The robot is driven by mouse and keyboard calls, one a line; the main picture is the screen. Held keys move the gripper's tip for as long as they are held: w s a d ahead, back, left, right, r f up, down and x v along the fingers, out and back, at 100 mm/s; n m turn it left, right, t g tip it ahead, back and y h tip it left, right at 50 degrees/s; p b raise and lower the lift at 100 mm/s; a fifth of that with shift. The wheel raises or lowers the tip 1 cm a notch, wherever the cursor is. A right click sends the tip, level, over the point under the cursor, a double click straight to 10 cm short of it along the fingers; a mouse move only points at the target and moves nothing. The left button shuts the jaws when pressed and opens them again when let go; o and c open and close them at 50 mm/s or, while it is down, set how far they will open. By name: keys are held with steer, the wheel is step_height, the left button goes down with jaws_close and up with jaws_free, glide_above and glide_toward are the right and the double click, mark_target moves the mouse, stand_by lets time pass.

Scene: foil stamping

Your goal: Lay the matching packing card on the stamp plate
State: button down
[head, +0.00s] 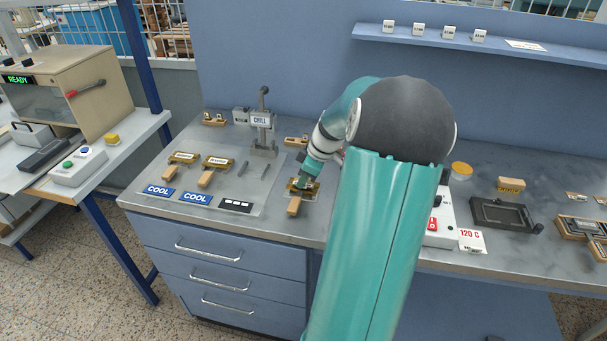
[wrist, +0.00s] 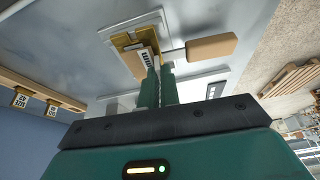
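My gripper (head: 308,180) is low over a brass holder (head: 303,188) with a wooden handle (head: 294,206), right of the pale mat. In the wrist view my fingers (wrist: 159,72) are close together, with their tips at a small lettered strip (wrist: 147,58) on the brass holder (wrist: 128,40). I cannot tell whether they grip the strip. I cannot make out which piece is the stamp plate. Two blue cards marked COOL (head: 158,190) (head: 195,198) and a black card with white marks (head: 237,205) lie along the mat's front; none is identifiable as the packing card.
Two more handled brass holders (head: 184,158) (head: 216,163) lie on the mat (head: 265,195). A clamp stand marked CHILL (head: 262,122) stands behind. A hot plate control marked 120 C (head: 436,226) and a dark tray (head: 503,213) are to the right. A READY machine (head: 70,90) stands left.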

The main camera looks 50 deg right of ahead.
steer(key=shift+f, duration=0.15)
steer(key=c, duration=1.6)
jaws_free()
steer(key=shift+o, duration=0.2)
steer(key=v, duration=1.3)
steer(key=shift+r, duration=0.45)
